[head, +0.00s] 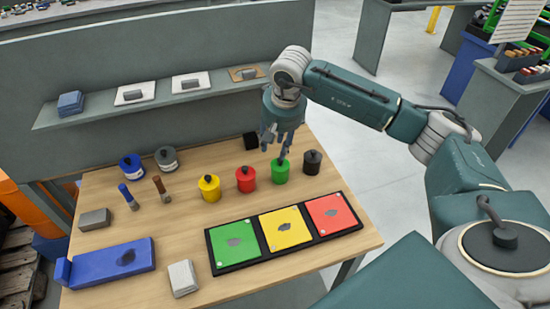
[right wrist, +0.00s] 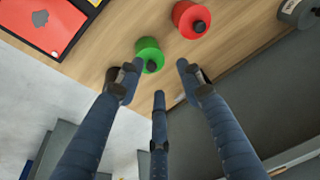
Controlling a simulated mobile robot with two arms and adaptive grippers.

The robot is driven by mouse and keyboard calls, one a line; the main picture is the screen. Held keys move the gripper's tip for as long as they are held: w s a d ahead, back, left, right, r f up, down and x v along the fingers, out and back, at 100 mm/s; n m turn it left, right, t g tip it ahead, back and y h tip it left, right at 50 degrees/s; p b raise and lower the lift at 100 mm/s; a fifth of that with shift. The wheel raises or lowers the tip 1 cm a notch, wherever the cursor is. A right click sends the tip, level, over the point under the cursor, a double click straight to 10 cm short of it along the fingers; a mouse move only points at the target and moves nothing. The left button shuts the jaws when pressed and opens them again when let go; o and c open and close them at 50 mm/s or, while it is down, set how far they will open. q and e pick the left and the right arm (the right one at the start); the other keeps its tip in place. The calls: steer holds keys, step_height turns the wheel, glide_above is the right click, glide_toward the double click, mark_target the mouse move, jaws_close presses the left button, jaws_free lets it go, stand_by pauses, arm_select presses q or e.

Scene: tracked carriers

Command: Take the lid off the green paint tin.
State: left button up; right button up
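The green paint tin (head: 280,174) stands upright on the wooden table, between the red tin and a dark tin. In the right wrist view the green tin (right wrist: 147,47) shows a dark knob on its top. My right gripper (head: 280,148) hangs fingers-down above the green tin, its fingertips close to the lid. In the right wrist view the right gripper (right wrist: 159,74) has its fingers spread with nothing between them, and the tin lies just beyond the tips. I cannot tell whether a finger touches the knob. My left gripper is not in view.
A red tin (head: 246,180), a yellow tin (head: 209,189) and a dark tin (head: 312,163) stand nearby. A black tray (head: 289,258) with green, yellow and red panels lies in front. Blue and grey tins, brushes and blocks are at the left. A shelf (head: 60,124) runs behind.

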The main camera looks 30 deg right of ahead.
steer(key=d, duration=0.2)
steer(key=p, duration=0.2)
glide_above(280, 162)
steer(key=s, duration=0.1)
steer(key=shift+h, duration=0.4)
steer(key=f, duration=0.4)
steer(key=shift+s+f, duration=0.15)
steer(key=shift+s, duration=0.05)
steer(key=shift+w+f, duration=0.1)
steer(key=shift+f, duration=0.1)
steer(key=p+x, duration=0.2)
steer(key=x, duration=0.2)
steer(key=shift+w+f, duration=0.15)
steer(key=shift+w, duration=0.1)
steer(key=shift+w+f, duration=0.1)
steer(key=shift+f, duration=0.15)
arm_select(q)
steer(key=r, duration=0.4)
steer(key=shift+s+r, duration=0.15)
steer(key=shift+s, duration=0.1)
arm_select(e)
jaws_close()
